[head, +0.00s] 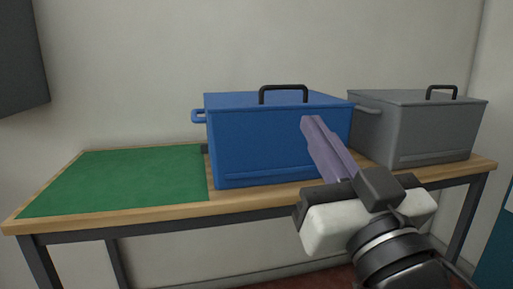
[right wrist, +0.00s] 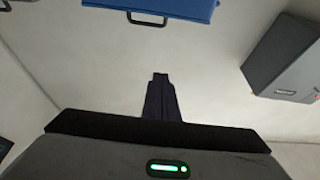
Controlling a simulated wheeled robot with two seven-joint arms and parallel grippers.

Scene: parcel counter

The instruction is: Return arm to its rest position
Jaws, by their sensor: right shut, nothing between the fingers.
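My right gripper (head: 308,121) is raised in front of the blue box, with its fingers pointing up and to the left. Its two fingers lie together, shut and empty, and it overlaps the right part of the blue box in the head view. In the right wrist view the shut fingers (right wrist: 160,78) stand against bare wall, apart from anything. My left gripper is not in view.
A blue lidded box (head: 260,150) with a black handle stands mid-table. A grey lidded box (head: 425,132) stands to its right. A green mat (head: 120,182) lies bare on the left of the wooden table (head: 110,220). A dark panel (head: 20,60) hangs at upper left.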

